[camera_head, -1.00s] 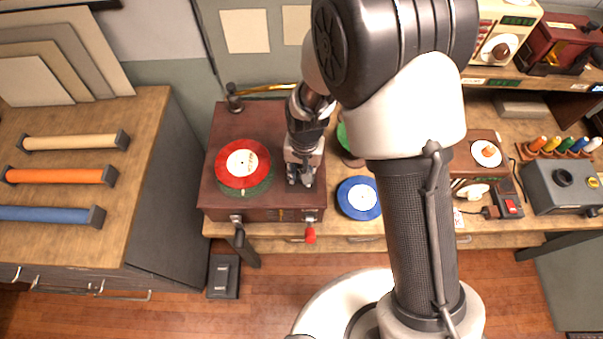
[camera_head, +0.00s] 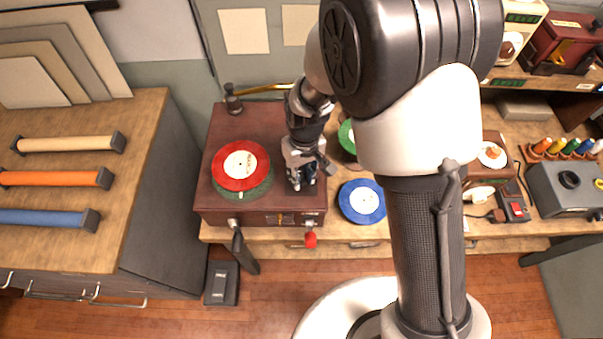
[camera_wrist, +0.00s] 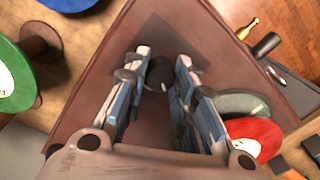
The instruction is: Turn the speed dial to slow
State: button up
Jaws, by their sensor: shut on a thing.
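The speed dial (camera_wrist: 159,72) is a small dark round knob with a pale mark, on a darker patch of the brown record player's top. My gripper (camera_wrist: 158,82) points down with its two fingers on either side of the dial, shut on it. In the head view my gripper (camera_head: 302,184) is over the right front part of the record player (camera_head: 222,128) and hides the dial there. A red record (camera_head: 236,165) lies on the green platter to the left; part of it shows in the wrist view (camera_wrist: 255,135). I cannot read any speed labels.
A blue record (camera_head: 360,202) lies right of the player, and a green spool (camera_head: 346,138) stands behind it.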

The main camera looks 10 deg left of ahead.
aim_at(303, 175)
dwell(0.4)
jog(key=o, duration=1.1)
jog(key=shift+w+d+r, duration=0.1)
jog(key=shift+r, duration=2.9)
jog(key=shift+w+d+r, duration=0.1)
jog(key=shift+r, duration=2.9)
